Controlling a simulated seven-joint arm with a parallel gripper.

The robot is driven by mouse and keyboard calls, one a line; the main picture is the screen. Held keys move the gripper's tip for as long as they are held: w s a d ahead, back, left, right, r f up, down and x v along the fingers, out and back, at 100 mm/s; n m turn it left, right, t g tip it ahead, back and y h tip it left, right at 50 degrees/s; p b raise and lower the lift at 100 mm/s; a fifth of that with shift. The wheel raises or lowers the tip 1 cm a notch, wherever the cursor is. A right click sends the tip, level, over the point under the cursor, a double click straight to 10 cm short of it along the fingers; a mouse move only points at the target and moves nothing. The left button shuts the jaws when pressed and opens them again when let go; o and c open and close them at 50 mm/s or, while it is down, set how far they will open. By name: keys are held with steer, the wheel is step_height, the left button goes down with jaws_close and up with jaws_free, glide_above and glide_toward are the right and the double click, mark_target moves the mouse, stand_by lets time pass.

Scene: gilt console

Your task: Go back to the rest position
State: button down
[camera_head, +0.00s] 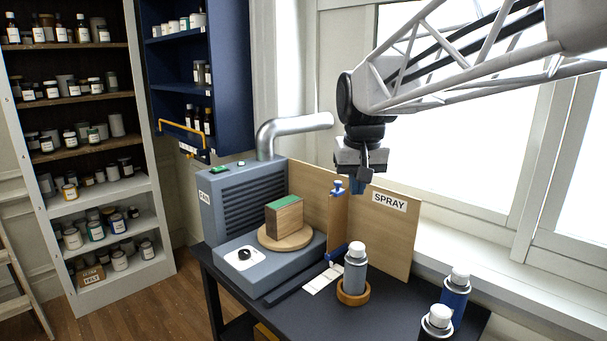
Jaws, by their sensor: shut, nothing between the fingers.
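My gripper (358,186) hangs at the end of my arm, above the dark table and just in front of the wooden SPRAY panel. It points downward and its fingers are shut with nothing between them. It is up and behind the grey spray can (355,266), well apart from it. The grey can has a white cap and stands upright in a round wooden ring (353,297). A wooden block with a green top (285,217) stands on a round wooden turntable (284,238) to the left.
The SPRAY panel (398,240) and a wooden divider (339,222) with blue clamps stand close by my gripper. A grey extractor with a metal duct (295,124) is left. Two cans, one blue (456,296), stand at the table's (400,315) right. Shelves (85,100) and a window surround it.

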steer(key=s+d+f, duration=0.2)
steer(key=s+f, duration=0.3)
steer(key=s, duration=0.4)
steer(key=s+d+f, duration=0.3)
steer(key=s+f, duration=0.2)
steer(key=s, duration=0.4)
steer(key=s+d+f+m, duration=0.1)
steer(key=s+d+f, duration=0.1)
steer(key=s+f, duration=0.4)
steer(key=s, duration=0.3)
steer(key=shift+s+d, duration=0.15)
steer(key=shift+d, duration=0.25)
steer(key=w+a+r+n, duration=0.2)
steer(key=w+a+r, duration=0.4)
steer(key=w, duration=0.7)
steer(key=w+a+r+n+y, duration=0.1)
steer(key=w+a+r, duration=0.55)
steer(key=w, duration=0.65)
steer(key=w+a+r+n, duration=0.2)
steer(key=w+a+r, duration=0.2)
steer(key=w+r, duration=0.7)
steer(key=w+a+f+n, duration=0.1)
steer(key=w+a+n, duration=0.1)
steer(key=w+a, duration=1.3)
steer(key=w+a+f+n+y, duration=0.1)
steer(key=w+a+f+n, duration=0.1)
steer(key=w+a, duration=1.3)
steer(key=shift+a+f, duration=0.25)
steer(key=shift+a, duration=0.1)
